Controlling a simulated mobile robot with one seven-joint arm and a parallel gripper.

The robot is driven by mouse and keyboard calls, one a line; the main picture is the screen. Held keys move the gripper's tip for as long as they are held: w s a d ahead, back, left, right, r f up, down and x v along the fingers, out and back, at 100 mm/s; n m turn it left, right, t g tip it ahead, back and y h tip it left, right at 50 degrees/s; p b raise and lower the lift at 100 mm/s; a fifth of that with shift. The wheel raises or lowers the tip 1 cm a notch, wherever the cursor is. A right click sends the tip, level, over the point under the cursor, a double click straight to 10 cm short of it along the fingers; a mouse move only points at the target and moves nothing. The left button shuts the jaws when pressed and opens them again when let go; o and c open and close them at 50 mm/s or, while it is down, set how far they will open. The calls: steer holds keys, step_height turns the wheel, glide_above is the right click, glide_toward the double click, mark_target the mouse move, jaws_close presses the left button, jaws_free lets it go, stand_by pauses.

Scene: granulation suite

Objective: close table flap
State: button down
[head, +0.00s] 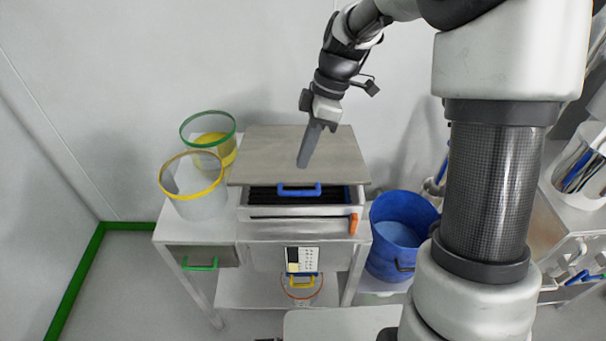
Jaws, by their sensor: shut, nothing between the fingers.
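A flat grey-brown panel (265,148), which looks like the flap, lies over a white box-like unit (285,229) on the white table. A blue handle (299,190) shows at the panel's front edge. Below that edge is a dark gap, so the front of the unit stands open. My gripper (303,164) is shut and empty, pointing down over the right half of the panel. I cannot tell whether its tips touch the panel. An orange handle (353,222) sits at the unit's right front.
Two clear tubs, one yellow-rimmed (192,180) and one green-rimmed (209,136), stand left of the panel. A green-handled drawer (203,256) is at the table's left front. A blue bin (401,233) stands right. A white bench (577,230) is at far right.

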steer(key=f, duration=0.1)
steer(key=s+f, duration=0.1)
steer(key=f, duration=0.1)
steer(key=s+f, duration=0.1)
steer(key=f, duration=0.1)
steer(key=shift+a+f, duration=0.1)
steer(key=shift+a, duration=0.15)
step_height(320, 180, down, 10)
steer(key=s+t+b, duration=0.1)
steer(key=s+b, duration=0.1)
steer(key=b, duration=0.8)
steer(key=shift+s, duration=0.3)
